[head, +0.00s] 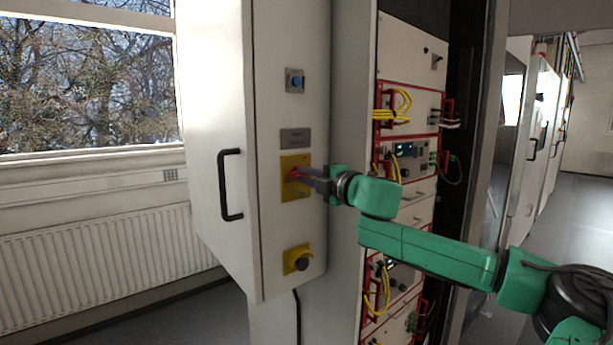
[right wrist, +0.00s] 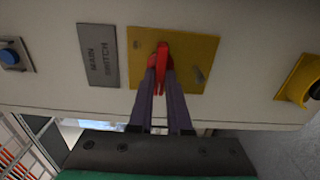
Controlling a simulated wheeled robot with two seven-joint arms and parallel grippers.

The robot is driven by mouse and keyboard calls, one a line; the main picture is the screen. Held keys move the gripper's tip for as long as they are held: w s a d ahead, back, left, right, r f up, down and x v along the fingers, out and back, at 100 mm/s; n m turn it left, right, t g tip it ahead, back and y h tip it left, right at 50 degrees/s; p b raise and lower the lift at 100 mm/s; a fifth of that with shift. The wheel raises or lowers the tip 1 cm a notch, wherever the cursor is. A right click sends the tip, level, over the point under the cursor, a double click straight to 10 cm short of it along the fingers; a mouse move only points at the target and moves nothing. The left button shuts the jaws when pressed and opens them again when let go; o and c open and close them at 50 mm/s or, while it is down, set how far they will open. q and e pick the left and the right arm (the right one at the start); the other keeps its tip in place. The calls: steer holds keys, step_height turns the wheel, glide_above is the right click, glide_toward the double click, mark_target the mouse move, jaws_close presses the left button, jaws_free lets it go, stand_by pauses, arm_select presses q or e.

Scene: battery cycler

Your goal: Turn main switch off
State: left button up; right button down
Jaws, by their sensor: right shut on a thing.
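The main switch is a red handle (right wrist: 162,62) on a yellow plate (right wrist: 196,50), beside a grey label (right wrist: 98,55) reading "MAIN SWITCH" in the right wrist view. In the head view the yellow plate (head: 297,191) sits on the cabinet's narrow side panel, below the grey label (head: 295,139). My right gripper (head: 303,178) reaches in from the right. In the right wrist view its fingers (right wrist: 162,78) are shut on the red handle, one on each side. The fingers partly hide the handle. My left gripper is not in view.
A blue button (head: 296,81) is above the switch, and a dark knob on a yellow plate (head: 289,261) is below. A black door handle (head: 228,185) stands out on the left. An open rack (head: 411,130) with yellow cables is close behind my right arm.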

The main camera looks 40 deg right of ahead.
stand_by(0.4)
steer(key=c, duration=0.9)
jaws_free()
steer(key=shift+o, duration=0.2)
steer(key=s+b, duration=0.8)
steer(key=s, duration=0.6)
steer(key=shift+s+a, duration=0.2)
steer(key=shift+s, duration=0.1)
steer(key=shift+w+f, duration=0.1)
